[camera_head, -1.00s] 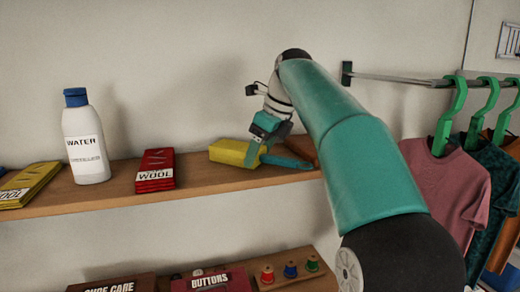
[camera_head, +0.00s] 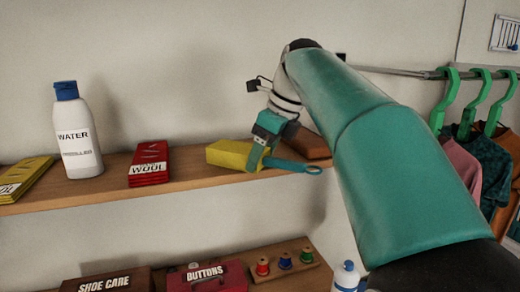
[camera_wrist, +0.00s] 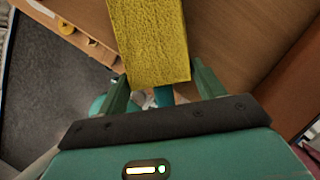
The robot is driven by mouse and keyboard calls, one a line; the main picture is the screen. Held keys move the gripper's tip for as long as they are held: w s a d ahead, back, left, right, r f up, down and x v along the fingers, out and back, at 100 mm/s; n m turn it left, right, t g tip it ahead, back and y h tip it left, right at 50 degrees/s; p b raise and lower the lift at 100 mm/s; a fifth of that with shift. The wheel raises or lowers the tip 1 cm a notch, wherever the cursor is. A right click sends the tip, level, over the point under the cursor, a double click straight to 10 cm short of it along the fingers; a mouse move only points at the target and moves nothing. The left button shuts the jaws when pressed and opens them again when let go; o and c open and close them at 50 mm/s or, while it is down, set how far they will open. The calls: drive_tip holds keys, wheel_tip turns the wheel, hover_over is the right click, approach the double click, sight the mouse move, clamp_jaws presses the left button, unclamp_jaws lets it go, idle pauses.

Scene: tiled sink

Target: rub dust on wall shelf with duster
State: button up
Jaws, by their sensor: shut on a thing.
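The duster has a yellow block head (camera_head: 228,154) and a teal handle (camera_head: 292,165) with a ring end. It is at the wall shelf (camera_head: 110,190), right of the red wool packs. My gripper (camera_head: 258,155) is shut on the duster's handle just behind the head. In the wrist view the yellow head (camera_wrist: 150,40) extends forward past the fingers, over the wooden surface. The head appears at the shelf top, but I cannot tell whether it touches. No dust can be made out.
A water bottle (camera_head: 78,135), red wool packs (camera_head: 149,163) and a yellow pack (camera_head: 22,178) stand left on the shelf. A brown item (camera_head: 308,145) is behind the handle. Green hangers (camera_head: 447,100) with clothes are at right. Boxes and thread spools (camera_head: 285,260) sit below.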

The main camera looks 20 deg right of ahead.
drive_tip(key=shift+s+f, duration=0.15)
drive_tip(key=shift+s, duration=0.25)
drive_tip(key=shift+w, duration=0.15)
drive_tip(key=shift+w+r, duration=0.15)
drive_tip(key=shift+w, duration=0.85)
drive_tip(key=shift+w+r, duration=0.1)
drive_tip(key=shift+w, duration=0.9)
drive_tip(key=shift+w+f, duration=0.15)
drive_tip(key=shift+w, duration=1.4)
